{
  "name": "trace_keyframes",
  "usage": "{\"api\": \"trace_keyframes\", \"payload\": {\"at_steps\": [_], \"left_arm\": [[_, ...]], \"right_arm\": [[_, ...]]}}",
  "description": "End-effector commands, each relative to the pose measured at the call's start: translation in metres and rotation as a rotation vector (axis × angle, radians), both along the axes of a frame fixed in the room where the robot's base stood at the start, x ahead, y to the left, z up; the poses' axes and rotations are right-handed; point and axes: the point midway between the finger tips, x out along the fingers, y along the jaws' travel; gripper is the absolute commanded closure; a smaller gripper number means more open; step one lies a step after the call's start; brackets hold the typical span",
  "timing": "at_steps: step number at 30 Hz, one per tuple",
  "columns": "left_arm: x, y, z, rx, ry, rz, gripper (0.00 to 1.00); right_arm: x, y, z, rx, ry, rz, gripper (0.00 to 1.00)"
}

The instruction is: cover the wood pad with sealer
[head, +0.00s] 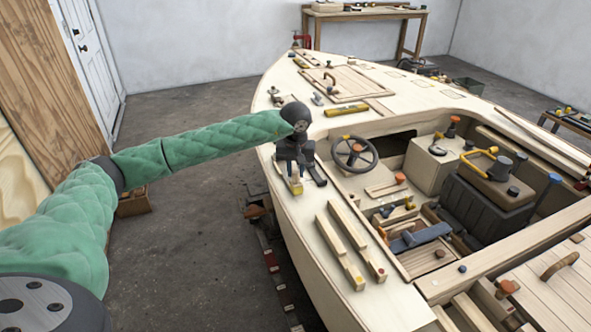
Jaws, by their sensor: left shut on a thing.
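My left arm, in a green quilted sleeve, reaches in from the left over the side deck of a plywood boat (305,237). My left gripper (297,178) points down at the deck beside the cockpit. It is shut on a small pale piece with a yellow end (297,187), mostly hidden by the fingers. I cannot tell if this piece is a sealer applicator or if it touches the deck. I cannot tell which of the wooden pieces is the wood pad. My right gripper is not in view.
Two long wooden strips (341,250) lie on the side deck in front of the gripper. A steering wheel (354,154) stands right of it. Tools and a dark box (484,206) crowd the cockpit. A workbench (365,14) stands behind. The floor at left is mostly clear.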

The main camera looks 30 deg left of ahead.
Motion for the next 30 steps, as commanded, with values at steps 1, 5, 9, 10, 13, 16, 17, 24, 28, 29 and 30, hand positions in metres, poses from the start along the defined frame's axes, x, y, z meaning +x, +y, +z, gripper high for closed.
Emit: {"api": "trace_keyframes", "payload": {"at_steps": [1,5,9,10,13,16,17,24,28,29,30], "left_arm": [[0.000,0.000,0.002,0.000,-0.001,0.000,1.00],[0.000,0.000,0.010,0.000,-0.001,0.000,1.00],[0.001,0.000,0.022,-0.001,-0.001,0.001,1.00],[0.001,0.000,0.024,-0.001,-0.001,0.001,1.00],[0.001,0.000,0.032,-0.001,-0.001,0.001,1.00],[0.001,0.000,0.040,-0.001,-0.001,0.001,1.00],[0.001,0.000,0.042,-0.001,-0.001,0.001,1.00],[0.000,0.000,0.059,-0.001,-0.001,0.001,1.00],[0.000,0.000,0.060,0.000,0.000,0.001,1.00],[0.000,0.000,0.060,0.000,0.000,0.001,1.00],[0.000,0.000,0.060,0.000,0.000,0.001,1.00]], "right_arm": [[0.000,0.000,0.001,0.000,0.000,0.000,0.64],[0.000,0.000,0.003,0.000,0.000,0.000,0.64],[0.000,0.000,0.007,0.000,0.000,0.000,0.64],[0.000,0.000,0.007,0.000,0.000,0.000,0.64],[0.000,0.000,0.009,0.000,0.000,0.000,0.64],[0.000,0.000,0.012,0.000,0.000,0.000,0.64],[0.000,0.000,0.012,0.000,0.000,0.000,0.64],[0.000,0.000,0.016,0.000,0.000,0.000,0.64],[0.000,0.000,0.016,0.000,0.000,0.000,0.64],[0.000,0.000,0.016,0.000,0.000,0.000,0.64],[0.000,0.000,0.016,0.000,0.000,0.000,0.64]]}}
